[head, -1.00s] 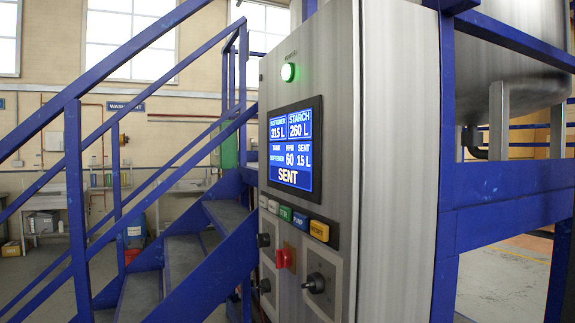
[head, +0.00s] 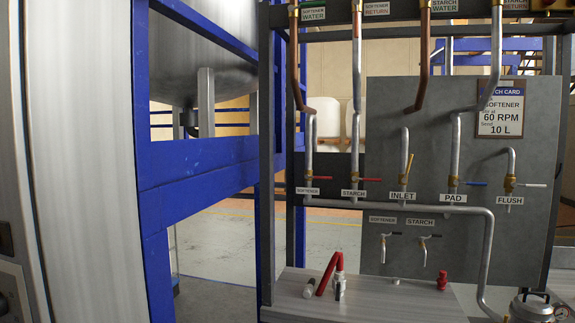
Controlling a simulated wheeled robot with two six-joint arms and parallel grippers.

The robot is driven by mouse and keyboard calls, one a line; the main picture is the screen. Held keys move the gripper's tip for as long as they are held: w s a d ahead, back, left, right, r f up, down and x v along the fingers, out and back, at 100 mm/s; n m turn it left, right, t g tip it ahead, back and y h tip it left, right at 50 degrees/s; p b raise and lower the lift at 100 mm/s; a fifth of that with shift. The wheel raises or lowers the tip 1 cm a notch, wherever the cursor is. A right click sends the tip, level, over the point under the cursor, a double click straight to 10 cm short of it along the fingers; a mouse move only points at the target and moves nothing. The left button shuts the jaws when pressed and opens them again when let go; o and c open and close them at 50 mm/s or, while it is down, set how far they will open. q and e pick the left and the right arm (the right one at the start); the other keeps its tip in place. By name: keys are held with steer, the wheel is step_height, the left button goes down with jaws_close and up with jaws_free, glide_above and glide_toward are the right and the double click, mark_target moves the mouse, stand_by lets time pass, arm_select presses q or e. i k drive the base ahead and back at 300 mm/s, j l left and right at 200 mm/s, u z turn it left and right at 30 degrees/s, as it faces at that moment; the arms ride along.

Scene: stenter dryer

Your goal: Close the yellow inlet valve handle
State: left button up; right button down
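The yellow inlet valve handle (head: 408,168) is in the head view, on the grey panel right of centre, just above the "INLET" label (head: 403,196). The handle stands nearly upright, tilted a little to the right, roughly in line with its vertical pipe (head: 404,140). Neither of my grippers shows in the view.
Red softener (head: 318,178) and starch (head: 370,179) handles lie level to the left; the blue pad (head: 473,184) and white flush (head: 532,185) handles lie level to the right. A blue frame (head: 200,155) stands left.

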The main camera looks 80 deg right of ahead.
mark_target(404, 181)
steer(key=z, duration=3.5)
